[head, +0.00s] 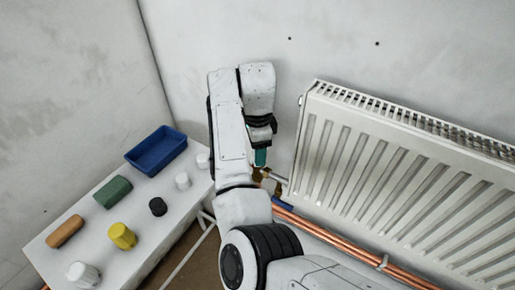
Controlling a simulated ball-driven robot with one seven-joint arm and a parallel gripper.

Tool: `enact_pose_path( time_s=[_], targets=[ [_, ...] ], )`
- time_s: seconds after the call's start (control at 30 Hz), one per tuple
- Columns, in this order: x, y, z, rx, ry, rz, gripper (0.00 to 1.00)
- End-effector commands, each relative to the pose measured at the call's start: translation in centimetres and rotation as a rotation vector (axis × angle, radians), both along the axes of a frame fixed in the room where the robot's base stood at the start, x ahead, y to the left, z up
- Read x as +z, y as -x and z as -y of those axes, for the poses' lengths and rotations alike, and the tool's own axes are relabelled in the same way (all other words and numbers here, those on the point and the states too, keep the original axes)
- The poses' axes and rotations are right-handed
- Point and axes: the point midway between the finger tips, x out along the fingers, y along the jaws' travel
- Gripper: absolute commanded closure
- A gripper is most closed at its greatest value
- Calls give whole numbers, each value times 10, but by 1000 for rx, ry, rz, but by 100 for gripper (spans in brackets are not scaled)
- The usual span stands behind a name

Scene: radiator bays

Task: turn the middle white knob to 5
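No knob in the head view can be surely matched to the middle white knob, and no numbers are readable. A brass valve fitting (258,175) sits at the radiator's lower left corner. My gripper (261,157) points down just above it, with a teal part at its tip. Whether it touches the fitting, or is open or shut, I cannot tell. Three white knob-like pieces stand on the white table: one at the near end (83,274), one farther back (182,181) and one near the far corner (203,161).
A white radiator (400,170) fills the right side, with copper pipes (330,238) below. The white table (135,265) at left carries a blue tray (156,150), green block (113,192), orange block (65,231), yellow knob-like piece (122,236) and black one (158,207).

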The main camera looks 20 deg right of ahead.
Motion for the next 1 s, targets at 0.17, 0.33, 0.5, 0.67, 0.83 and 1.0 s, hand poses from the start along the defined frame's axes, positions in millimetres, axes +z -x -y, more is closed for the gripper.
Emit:
enact_pose_path(
  time_s=[0.17, 0.33, 0.5, 0.67, 0.83, 1.0],
  targets=[
    [0, 0, 0, 0, 0, 0, 66],
    [0, 0, 0, 0, 0, 0, 82],
    [1, 0, 0, 8, 0, -1, 82],
    [2, 0, 1, 50, 2, -2, 82],
    [5, 0, 1, 146, 1, -3, 82],
    [6, 1, 1, 289, 0, -4, 82]
  ],
)
